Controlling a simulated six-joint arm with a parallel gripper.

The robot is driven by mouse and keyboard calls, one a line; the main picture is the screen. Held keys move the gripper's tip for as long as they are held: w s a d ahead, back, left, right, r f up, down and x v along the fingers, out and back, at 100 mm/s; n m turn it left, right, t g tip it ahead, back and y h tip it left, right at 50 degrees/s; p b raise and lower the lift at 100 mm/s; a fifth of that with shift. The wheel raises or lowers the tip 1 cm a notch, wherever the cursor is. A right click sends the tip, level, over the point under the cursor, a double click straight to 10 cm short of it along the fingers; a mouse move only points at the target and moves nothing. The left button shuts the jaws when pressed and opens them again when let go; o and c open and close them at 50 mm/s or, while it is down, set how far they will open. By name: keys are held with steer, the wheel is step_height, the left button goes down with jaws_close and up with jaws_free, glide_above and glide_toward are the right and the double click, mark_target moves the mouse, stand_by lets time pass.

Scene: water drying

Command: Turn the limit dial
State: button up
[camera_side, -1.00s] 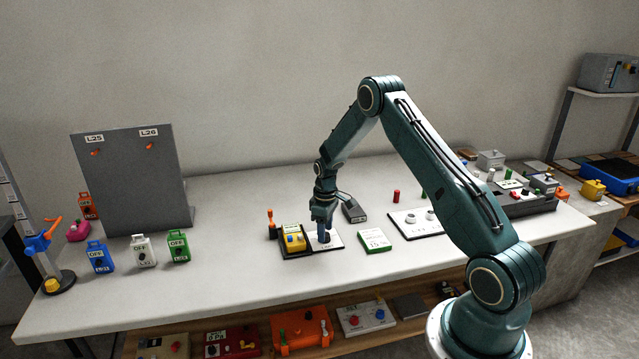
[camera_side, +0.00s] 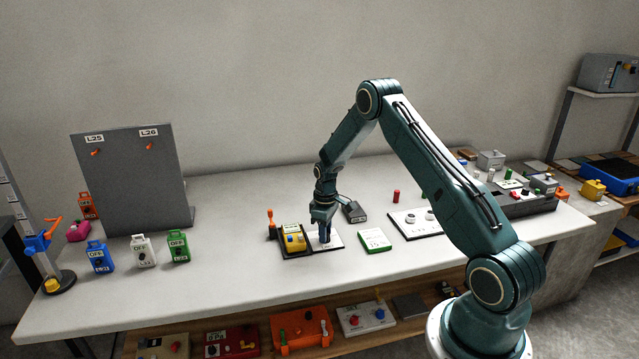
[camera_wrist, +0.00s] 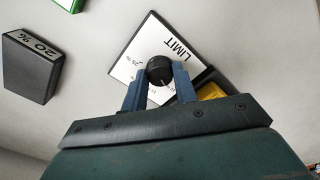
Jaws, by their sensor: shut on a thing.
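The limit dial is a round black knob (camera_wrist: 159,69) with a light pointer line, on a white plate (camera_wrist: 142,48) printed LIMIT with small scale marks around it. In the wrist view my gripper (camera_wrist: 158,80) points at the plate, and its two blue fingers are shut on the knob, one on each side. In the side view my gripper (camera_side: 325,236) reaches down onto the white plate (camera_side: 337,241) near the middle of the bench. The knob is hidden behind the fingers there.
A yellow device in a dark tray (camera_side: 293,240) sits directly left of the plate. A dark grey block (camera_side: 354,212) stands behind it, marked 20 % in the wrist view (camera_wrist: 30,68). A green-edged card (camera_side: 375,240) lies to the right. Bench front is clear.

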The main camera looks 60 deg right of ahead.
steer(key=shift+m, duration=0.3)
steer(key=m, duration=0.4)
steer(key=shift+m, duration=2.1)
steer(key=o, duration=1)
steer(key=shift+c, duration=0.2)
